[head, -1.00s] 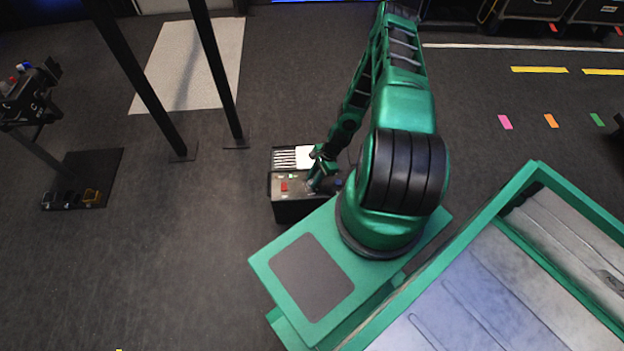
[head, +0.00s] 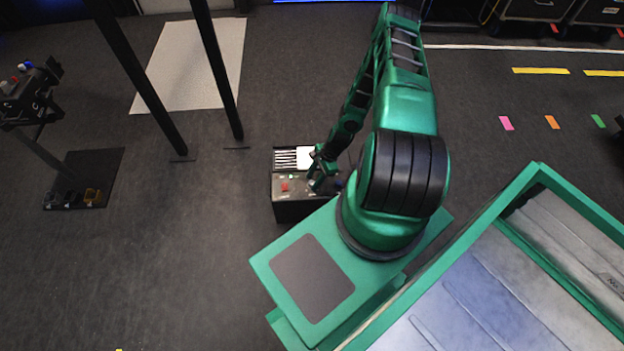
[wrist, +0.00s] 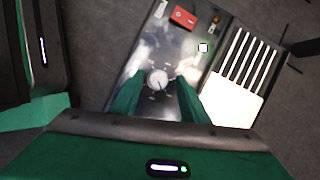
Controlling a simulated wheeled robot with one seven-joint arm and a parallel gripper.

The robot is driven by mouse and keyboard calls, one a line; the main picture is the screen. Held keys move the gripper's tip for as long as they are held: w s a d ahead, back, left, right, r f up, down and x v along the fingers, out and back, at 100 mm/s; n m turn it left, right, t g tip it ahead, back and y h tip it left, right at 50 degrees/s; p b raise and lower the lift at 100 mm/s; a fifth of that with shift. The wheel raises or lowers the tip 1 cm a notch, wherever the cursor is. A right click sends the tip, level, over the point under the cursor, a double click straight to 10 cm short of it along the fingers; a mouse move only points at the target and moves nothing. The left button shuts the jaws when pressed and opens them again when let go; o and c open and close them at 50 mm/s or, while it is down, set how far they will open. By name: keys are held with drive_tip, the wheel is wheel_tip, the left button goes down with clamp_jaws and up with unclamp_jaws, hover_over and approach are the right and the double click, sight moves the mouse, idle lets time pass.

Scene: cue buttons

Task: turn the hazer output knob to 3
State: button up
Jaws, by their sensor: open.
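The hazer (head: 292,208) is a dark box on the floor in the head view, with a grey control panel that also shows in the wrist view (wrist: 128,62). Its output knob (wrist: 157,80) is a round pale dial with small marks around it. My gripper (wrist: 157,100) is open, with one green finger on each side of the knob in the wrist view. I cannot tell whether the fingers touch the knob or what number it points to. In the head view my gripper (head: 318,180) is over the panel and hides the knob.
Black posts (head: 218,75) stand behind. A pedal board (head: 95,178) lies at left.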

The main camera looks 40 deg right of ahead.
drive_tip(key=w+v, duration=0.1)
drive_tip(key=v, duration=0.9)
drive_tip(key=shift+s+r, duration=0.3)
drive_tip(key=shift+s, duration=0.15)
drive_tip(key=n+g+h, duration=0.1)
drive_tip(key=n+h, duration=0.3)
drive_tip(key=n, duration=1)
hover_over(312, 182)
drive_tip(key=shift+n, duration=0.3)
wheel_tip(312, 182, down, 10)
drive_tip(key=shift+a, duration=0.1)
clamp_jaws()
